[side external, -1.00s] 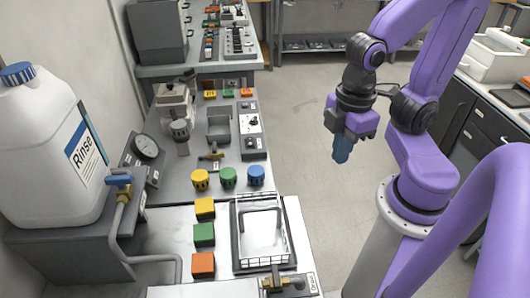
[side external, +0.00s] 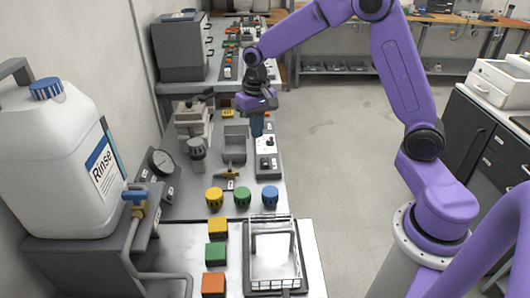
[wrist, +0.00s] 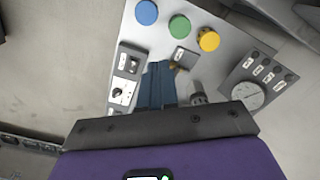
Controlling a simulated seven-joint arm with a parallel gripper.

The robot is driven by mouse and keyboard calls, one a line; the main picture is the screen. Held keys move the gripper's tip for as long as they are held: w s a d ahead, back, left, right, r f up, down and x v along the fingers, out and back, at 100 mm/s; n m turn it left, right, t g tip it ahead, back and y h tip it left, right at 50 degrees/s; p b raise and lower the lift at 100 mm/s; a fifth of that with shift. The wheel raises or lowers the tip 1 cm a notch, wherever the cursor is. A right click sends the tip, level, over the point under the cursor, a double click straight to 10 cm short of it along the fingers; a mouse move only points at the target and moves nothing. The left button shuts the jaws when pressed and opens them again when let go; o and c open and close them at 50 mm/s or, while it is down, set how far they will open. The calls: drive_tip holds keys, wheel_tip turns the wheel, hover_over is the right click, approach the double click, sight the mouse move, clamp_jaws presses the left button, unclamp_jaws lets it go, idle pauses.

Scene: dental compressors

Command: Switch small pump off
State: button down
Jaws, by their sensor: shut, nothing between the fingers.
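My gripper (side external: 257,134) is shut and empty, its blue fingers pointing down above the grey bench. It hangs just over the far end of a control box (side external: 266,155) with a light panel, a dark knob and a switch. In the wrist view the fingers (wrist: 157,66) are together, and the box (wrist: 126,75) is beside them on the left, with a round knob (wrist: 121,97) and a small switch (wrist: 131,66). I cannot read its labels or tell the switch's position. A grey pump-like unit (side external: 193,123) stands left of the gripper. I cannot tell which is the small pump.
Yellow (side external: 214,197), green (side external: 242,197) and blue (side external: 270,196) round knobs stand nearer the camera. A brass valve (side external: 229,174) lies between them and a grey open holder (side external: 235,143). A wire basket (side external: 272,255) is in front.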

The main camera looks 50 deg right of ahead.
sight(265, 159)
drive_tip(key=w+d+f+m, duration=0.3)
drive_tip(key=w+d, duration=0.1)
drive_tip(key=d, duration=0.2)
drive_tip(key=w+d+f+m, duration=0.3)
drive_tip(key=w+d, duration=0.2)
drive_tip(key=d, duration=0.2)
drive_tip(key=shift+d+f+m, duration=0.25)
drive_tip(key=shift+f+m, duration=0.05)
drive_tip(key=shift+f, duration=0.1)
wheel_tip(265, 159, down, 14)
drive_tip(key=shift+r, duration=0.1)
